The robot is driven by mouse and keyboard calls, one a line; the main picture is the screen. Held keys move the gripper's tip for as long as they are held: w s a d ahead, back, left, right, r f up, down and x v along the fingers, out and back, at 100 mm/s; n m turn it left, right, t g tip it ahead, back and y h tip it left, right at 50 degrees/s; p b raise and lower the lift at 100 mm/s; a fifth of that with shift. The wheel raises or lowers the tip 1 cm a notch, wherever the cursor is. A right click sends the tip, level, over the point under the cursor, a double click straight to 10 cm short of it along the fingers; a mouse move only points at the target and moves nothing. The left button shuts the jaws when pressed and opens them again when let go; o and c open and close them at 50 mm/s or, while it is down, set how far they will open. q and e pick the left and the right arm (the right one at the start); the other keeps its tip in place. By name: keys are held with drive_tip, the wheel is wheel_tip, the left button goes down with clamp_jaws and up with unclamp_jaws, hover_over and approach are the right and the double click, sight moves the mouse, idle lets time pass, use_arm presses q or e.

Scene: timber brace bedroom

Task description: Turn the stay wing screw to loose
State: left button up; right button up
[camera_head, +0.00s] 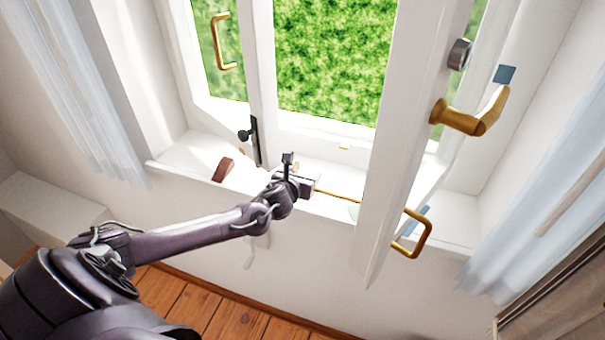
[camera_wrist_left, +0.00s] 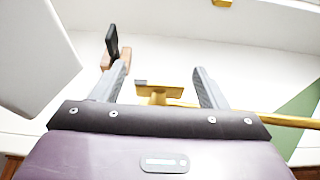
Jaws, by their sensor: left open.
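The brass stay wing screw (camera_wrist_left: 158,91) shows in the left wrist view as a flat-topped brass piece between my left gripper's fingers, with a gap on both sides. The brass stay rod (camera_wrist_left: 262,118) runs off to its right; in the head view the rod (camera_head: 338,195) reaches from my gripper toward the open window sash (camera_head: 405,120). My left gripper (camera_head: 306,181) is open at the sill, and its fingers (camera_wrist_left: 158,80) straddle the screw without visibly closing on it. In the head view the gripper hides the screw. My right gripper is out of view.
A brown wedge (camera_head: 223,169) lies on the white sill (camera_head: 185,158), left of my gripper. A dark latch (camera_head: 254,140) is on the window post. The open sash carries brass handles (camera_head: 462,118) and stands to the right. Curtains (camera_head: 90,90) hang at both sides.

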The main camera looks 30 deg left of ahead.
use_arm(q)
drive_tip(key=c, duration=1)
drive_tip(key=shift+y, duration=0.3)
